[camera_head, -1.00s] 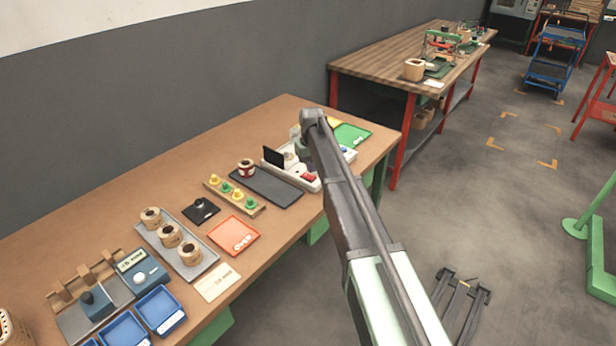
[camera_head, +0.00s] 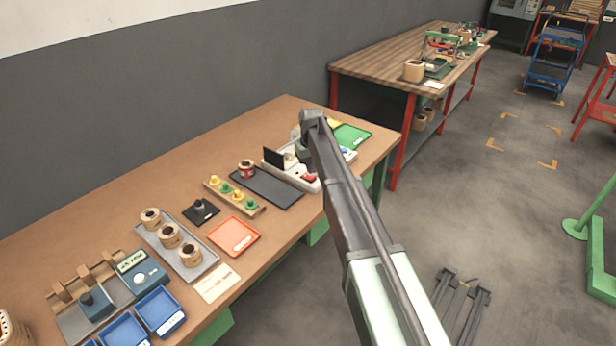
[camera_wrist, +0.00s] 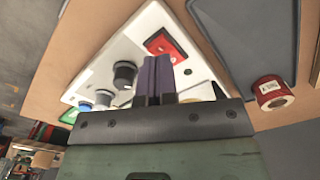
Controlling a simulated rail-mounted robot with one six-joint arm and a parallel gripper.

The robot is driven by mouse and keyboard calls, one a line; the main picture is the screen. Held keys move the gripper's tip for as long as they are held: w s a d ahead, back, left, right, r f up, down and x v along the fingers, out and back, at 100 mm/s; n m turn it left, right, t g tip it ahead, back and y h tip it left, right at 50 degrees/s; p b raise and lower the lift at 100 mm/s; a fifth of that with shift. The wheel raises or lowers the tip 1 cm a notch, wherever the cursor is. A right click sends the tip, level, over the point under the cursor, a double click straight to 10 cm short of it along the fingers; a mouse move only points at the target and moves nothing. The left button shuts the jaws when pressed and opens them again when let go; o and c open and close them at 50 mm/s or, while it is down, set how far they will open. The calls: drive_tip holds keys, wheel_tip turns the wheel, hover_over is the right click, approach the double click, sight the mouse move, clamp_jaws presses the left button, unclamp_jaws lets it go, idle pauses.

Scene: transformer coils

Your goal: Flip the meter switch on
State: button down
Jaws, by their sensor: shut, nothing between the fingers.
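The white meter panel (camera_head: 296,171) stands near the right end of the brown workbench, with an upright dark screen (camera_head: 273,157) and a red switch (camera_head: 308,177). In the wrist view the white panel (camera_wrist: 112,67) carries the red switch (camera_wrist: 166,44), black knobs (camera_wrist: 124,74) and a blue button (camera_wrist: 85,107). My gripper (camera_wrist: 157,62) is shut and empty. Its dark purple fingertips appear just below the red switch in the wrist view; whether they touch it I cannot tell. In the head view my arm hides the gripper and part of the panel.
A dark grey tray (camera_head: 265,188) lies left of the panel, with a red and white spool (camera_head: 246,168) by it. A green tray (camera_head: 352,135) lies behind to the right. Coloured knobs on a strip (camera_head: 233,195) and an orange tray (camera_head: 233,236) are further left.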

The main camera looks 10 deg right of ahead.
sight(311, 178)
drive_tip(key=shift+f+b, duration=1.25)
drive_tip(key=shift+b, duration=0.05)
idle(0.9)
drive_tip(key=shift+r, duration=0.1)
wheel_tip(311, 178, up, 7)
drive_tip(key=p, duration=0.7)
drive_tip(key=s+m, duration=0.2)
drive_tip(key=s, duration=3.4)
drive_tip(key=shift+s, duration=0.15)
